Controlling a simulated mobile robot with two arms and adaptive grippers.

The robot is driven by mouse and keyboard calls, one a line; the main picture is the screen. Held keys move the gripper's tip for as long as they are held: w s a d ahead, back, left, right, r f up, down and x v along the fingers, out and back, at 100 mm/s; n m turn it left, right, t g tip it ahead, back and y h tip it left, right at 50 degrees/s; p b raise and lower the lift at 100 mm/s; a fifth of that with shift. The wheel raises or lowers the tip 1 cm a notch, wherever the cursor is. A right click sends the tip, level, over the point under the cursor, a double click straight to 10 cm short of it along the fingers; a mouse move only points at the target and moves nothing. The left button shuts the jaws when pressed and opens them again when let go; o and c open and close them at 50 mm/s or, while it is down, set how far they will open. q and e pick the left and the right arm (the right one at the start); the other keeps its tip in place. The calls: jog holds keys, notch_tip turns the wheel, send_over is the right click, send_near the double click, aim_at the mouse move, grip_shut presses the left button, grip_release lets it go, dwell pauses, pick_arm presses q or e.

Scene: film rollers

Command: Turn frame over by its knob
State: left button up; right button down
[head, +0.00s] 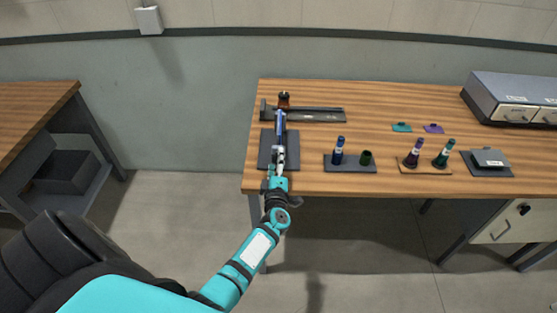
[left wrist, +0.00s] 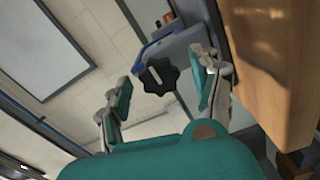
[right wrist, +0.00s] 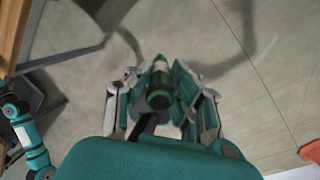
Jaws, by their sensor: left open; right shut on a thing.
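In the left wrist view a grey-blue frame (left wrist: 185,45) stands edge-on, with a black lobed knob (left wrist: 158,76) at its near end. My left gripper (left wrist: 160,88) is open, with a finger on either side of the knob; I cannot tell whether they touch it. In the head view my left gripper (head: 279,158) is at the near end of the narrow blue frame (head: 281,120), above a dark mat (head: 265,150). My right gripper (right wrist: 158,98) is shut on a green roller (right wrist: 158,88), over the floor in the right wrist view. It is outside the head view.
A long dark rail (head: 320,115) lies behind the frame, with a brown-handled object (head: 284,98) behind it. A dark holder (head: 350,167), a wooden holder (head: 425,169) with two rollers, and a grey drawer box (head: 510,95) stand to the right. The table's middle back is clear.

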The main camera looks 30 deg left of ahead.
pick_arm(q)
jog(key=v, duration=1)
jog(key=shift+s+d, duration=0.25)
jog(key=shift+d, duration=0.05)
